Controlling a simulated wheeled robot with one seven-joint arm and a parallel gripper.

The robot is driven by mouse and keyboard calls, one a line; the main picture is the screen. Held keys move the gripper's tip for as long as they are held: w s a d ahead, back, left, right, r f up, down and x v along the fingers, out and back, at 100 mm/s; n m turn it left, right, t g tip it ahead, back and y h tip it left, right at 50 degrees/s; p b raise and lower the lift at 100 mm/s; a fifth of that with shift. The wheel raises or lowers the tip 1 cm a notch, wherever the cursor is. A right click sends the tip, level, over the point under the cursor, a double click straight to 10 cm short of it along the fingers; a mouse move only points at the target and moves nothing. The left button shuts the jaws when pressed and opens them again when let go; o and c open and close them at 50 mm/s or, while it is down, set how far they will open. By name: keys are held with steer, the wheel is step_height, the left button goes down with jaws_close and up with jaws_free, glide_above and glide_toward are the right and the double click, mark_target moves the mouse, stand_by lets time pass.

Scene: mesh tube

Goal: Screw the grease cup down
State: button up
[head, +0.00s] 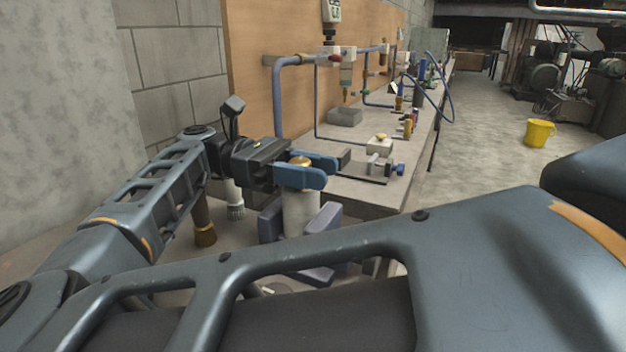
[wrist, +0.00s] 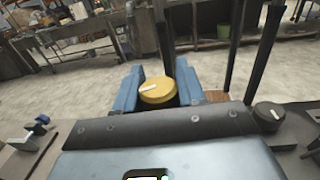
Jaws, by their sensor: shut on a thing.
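The grease cup has a round brass-yellow cap (head: 300,161) that sits on top of a grey cylindrical body (head: 300,214). My gripper (head: 322,170) reaches in from the left, and its two blue fingers are shut on the cap, one on each side. In the wrist view the cap (wrist: 158,90) lies between the blue fingers, with a pale mark on its top. The body stands upright between blue-violet jaws (head: 325,230). The threads and the underside of the cap are hidden, so I cannot tell how deep it is screwed.
A brown-handled brush (head: 204,222) stands left of the body. A small vise-like fixture (head: 378,168) is on the bench to the right. Blue pipes (head: 278,100) rise behind my gripper. A yellow bucket (head: 539,133) stands on the open floor at the right.

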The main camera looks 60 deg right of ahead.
steer(key=shift+a+f+m+y+b, duration=0.1)
steer(key=shift+m+y+b, duration=0.3)
steer(key=shift+y, duration=0.5)
steer(key=shift+m, duration=0.3)
steer(key=o, duration=1)
steer(key=shift+c, duration=0.2)
